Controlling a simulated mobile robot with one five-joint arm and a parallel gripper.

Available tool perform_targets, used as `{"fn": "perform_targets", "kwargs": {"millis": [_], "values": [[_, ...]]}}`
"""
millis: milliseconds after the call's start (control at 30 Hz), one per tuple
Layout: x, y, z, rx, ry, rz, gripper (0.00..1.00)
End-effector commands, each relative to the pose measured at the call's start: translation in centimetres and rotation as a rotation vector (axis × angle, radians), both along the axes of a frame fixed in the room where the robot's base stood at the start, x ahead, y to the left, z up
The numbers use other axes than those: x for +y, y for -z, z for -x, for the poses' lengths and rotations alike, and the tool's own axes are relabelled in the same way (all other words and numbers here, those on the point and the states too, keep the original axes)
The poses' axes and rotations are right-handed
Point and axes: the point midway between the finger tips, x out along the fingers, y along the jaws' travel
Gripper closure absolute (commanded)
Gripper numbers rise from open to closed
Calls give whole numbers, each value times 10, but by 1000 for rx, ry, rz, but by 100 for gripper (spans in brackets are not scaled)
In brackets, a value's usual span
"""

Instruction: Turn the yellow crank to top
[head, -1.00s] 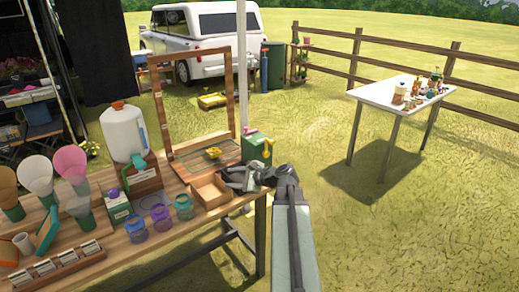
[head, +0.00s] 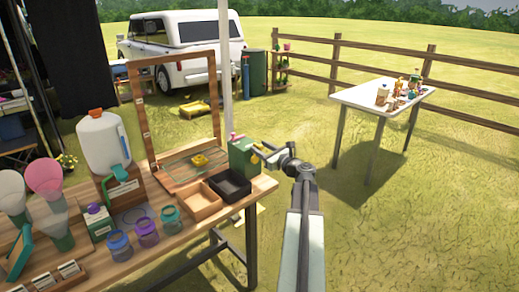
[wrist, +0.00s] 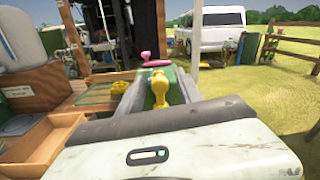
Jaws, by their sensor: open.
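The yellow crank (head: 256,157) is on the right side of a green box (head: 241,160) at the table's far right corner. In the wrist view the crank (wrist: 158,86) shows a rounded knob above a narrower stem against the green face. A pink part (wrist: 153,61) sits on top of the box. My gripper (head: 263,154) is open beside the box's right side. In the wrist view its fingers (wrist: 155,92) lie left and right of the crank, with a gap showing; I cannot tell whether either touches it. My fingers partly hide the box face.
A wooden tray (head: 190,209) and a black tray (head: 230,193) stand on the table (head: 205,232) in front of the box. A wooden frame (head: 134,112) and a pole (head: 225,75) rise behind. Grass to the right is open up to a white table (head: 350,97).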

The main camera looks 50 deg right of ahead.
Motion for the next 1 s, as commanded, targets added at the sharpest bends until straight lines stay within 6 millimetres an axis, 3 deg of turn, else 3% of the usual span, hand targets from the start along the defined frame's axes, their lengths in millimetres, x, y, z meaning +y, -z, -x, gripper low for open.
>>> {"fn": "perform_targets", "kwargs": {"millis": [267,433,1000], "values": [[0,0,-4,0,0,1,57],[1,0,-4,0,-1,1,100],[2,0,-4,1,-3,1,100]]}}
